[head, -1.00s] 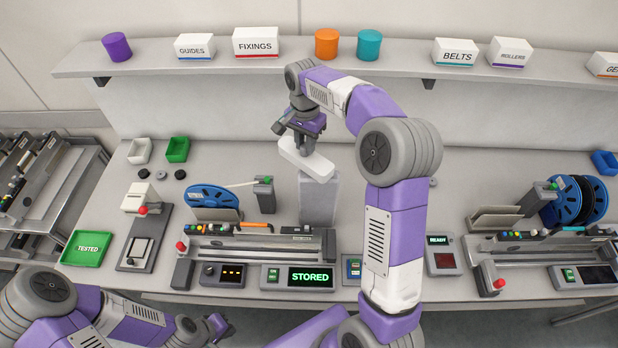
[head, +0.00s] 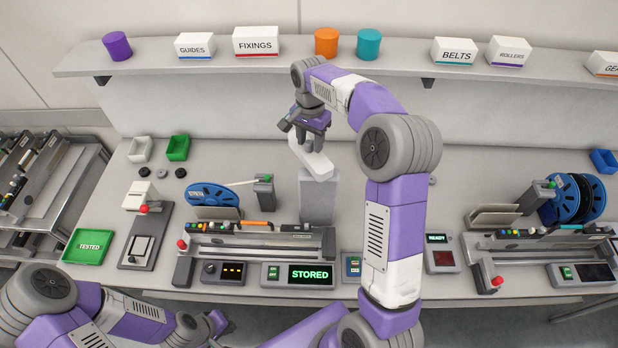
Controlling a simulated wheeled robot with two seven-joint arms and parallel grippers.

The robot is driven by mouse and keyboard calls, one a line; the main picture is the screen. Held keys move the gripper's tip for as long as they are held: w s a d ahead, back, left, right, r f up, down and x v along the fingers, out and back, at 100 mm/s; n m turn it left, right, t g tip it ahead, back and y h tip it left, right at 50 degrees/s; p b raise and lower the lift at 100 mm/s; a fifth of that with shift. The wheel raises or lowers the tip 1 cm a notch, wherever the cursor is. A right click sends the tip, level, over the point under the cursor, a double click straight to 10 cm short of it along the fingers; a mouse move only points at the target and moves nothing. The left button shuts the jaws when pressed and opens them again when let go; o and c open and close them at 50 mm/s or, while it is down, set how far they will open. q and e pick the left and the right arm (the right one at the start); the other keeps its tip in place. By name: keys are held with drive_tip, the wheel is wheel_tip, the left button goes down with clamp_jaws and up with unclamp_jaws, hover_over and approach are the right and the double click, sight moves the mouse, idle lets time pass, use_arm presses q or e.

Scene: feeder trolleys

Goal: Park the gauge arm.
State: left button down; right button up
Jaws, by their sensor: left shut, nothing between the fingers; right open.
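The gauge arm (head: 314,163) is a white bar on top of a grey post (head: 318,198) behind the left feeder station. It points back and slightly left from the post. My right gripper (head: 305,143) is open at the bar's far end, its fingers down beside or over it; exact contact is hard to tell. My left gripper (head: 220,325) is shut and empty, low at the front left, below the bench edge in the picture. A display (head: 310,275) in front of the post reads STORED in green.
A blue reel (head: 212,196) and feeder stand left of the post. A second station with a READY display (head: 437,239) is at the right. A shelf (head: 200,66) with labelled boxes runs behind.

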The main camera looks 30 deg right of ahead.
sight(310, 141)
drive_tip(key=shift+r, duration=0.15)
wheel_tip(310, 141, up, 6)
drive_tip(key=p, duration=0.5)
drive_tip(key=shift+r, duration=0.95)
